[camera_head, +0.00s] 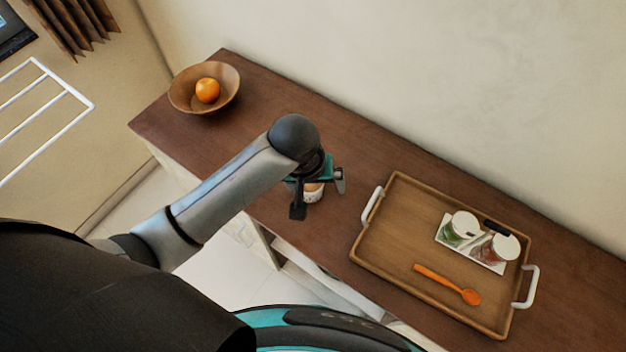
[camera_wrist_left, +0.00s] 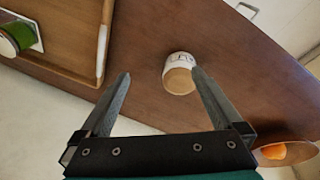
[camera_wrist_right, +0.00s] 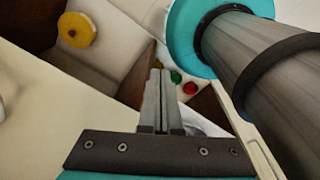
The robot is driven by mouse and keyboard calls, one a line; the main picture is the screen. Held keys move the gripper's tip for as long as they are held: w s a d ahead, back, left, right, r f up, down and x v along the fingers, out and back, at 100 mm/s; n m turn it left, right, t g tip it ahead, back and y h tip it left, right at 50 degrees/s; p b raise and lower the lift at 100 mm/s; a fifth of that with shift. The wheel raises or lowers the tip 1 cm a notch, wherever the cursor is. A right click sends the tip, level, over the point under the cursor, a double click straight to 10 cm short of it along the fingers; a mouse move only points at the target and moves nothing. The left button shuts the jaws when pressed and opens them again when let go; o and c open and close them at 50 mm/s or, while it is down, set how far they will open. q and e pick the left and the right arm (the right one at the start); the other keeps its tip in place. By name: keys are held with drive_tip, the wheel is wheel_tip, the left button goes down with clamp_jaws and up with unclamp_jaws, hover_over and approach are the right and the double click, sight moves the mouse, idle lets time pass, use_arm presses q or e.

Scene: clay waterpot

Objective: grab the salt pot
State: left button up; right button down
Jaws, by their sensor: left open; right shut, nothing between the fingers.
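The salt pot (camera_head: 313,194) is a small white pot with dark lettering and a light wooden top, standing on the brown wooden counter. It is partly hidden under my left gripper (camera_head: 319,198) in the head view. In the left wrist view the salt pot (camera_wrist_left: 179,76) is beyond the fingers of my left gripper (camera_wrist_left: 160,73), by the right fingertip and right of the middle of the gap. Those fingers are open with nothing held. My right gripper (camera_wrist_right: 161,72) shows only in the right wrist view, with its fingers shut together and empty.
A wooden tray (camera_head: 365,254) with white handles stands on the counter to the right, holding two jars and an orange spoon (camera_head: 447,284). A wooden bowl (camera_head: 180,96) with an orange fruit is at the far left. In the right wrist view, a yellow round object (camera_wrist_right: 76,30) lies at upper left.

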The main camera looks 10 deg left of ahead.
sight(312, 192)
use_arm(q)
drive_tip(key=w+a+r+n+y+p, duration=0.1)
drive_tip(key=w+a+r+n+y, duration=0.15)
drive_tip(key=r, duration=0.35)
drive_tip(key=shift+n+g, duration=0.3)
drive_tip(key=shift+n, duration=0.05)
drive_tip(key=w+f, duration=0.1)
drive_tip(key=f, duration=0.4)
drive_tip(key=w+f+b, duration=0.1)
drive_tip(key=f, duration=0.4)
drive_tip(key=f+b, duration=0.1)
drive_tip(key=f, duration=0.3)
drive_tip(key=shift+w+a+f, duration=0.25)
drive_tip(key=shift+w+f, duration=0.15)
drive_tip(key=c, duration=1.4)
drive_tip(key=shift+c, duration=0.2)
drive_tip(key=shift+r, duration=0.15)
